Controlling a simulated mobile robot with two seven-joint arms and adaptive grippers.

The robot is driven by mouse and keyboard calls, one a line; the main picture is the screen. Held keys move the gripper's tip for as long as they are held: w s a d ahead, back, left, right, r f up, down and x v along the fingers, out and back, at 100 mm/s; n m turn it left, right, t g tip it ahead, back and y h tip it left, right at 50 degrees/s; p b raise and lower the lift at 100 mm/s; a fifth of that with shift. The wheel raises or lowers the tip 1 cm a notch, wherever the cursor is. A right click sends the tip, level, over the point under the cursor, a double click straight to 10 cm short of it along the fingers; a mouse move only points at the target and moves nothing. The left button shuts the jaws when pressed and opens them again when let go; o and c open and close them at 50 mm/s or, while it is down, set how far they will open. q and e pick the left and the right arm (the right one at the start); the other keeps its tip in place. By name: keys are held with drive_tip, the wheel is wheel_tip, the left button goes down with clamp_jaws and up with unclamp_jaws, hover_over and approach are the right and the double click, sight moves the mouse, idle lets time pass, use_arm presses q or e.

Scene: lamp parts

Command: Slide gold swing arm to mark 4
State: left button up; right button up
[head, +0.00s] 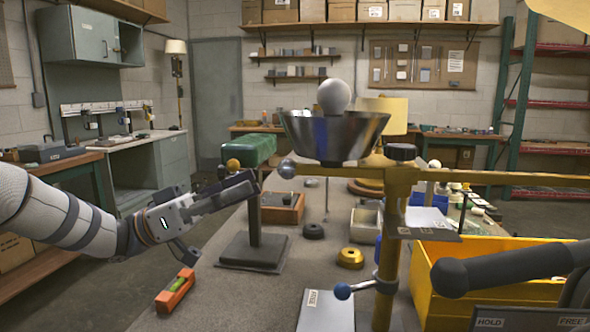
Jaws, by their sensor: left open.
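The gold swing arm (500,179) is a horizontal bar running from the gold upright post (393,240) to the right edge of the head view. A shorter gold length runs left from the post, below the metal shade (340,135), to a silver ball (287,168). A black knob (400,152) tops the post. I cannot make out mark 4 or any other scale mark. My left gripper (225,218) is open, left of the silver ball and apart from the swing arm. Its upper finger overlaps the top of a dark stand (254,250) in the picture. My right gripper does not show.
A yellow bin (480,255) stands right of the post. A black handle (515,268) crosses it near plates marked HOLD and FREE. A blue-knobbed lever (343,291) sticks out low on the post. An orange level (175,291) lies below my left gripper.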

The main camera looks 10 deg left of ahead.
sight(287, 170)
use_arm(q)
drive_tip(key=x, duration=0.8)
drive_tip(key=shift+w+d, duration=0.1)
drive_tip(key=shift+d, duration=0.1)
drive_tip(key=shift+a, duration=0.1)
clamp_jaws()
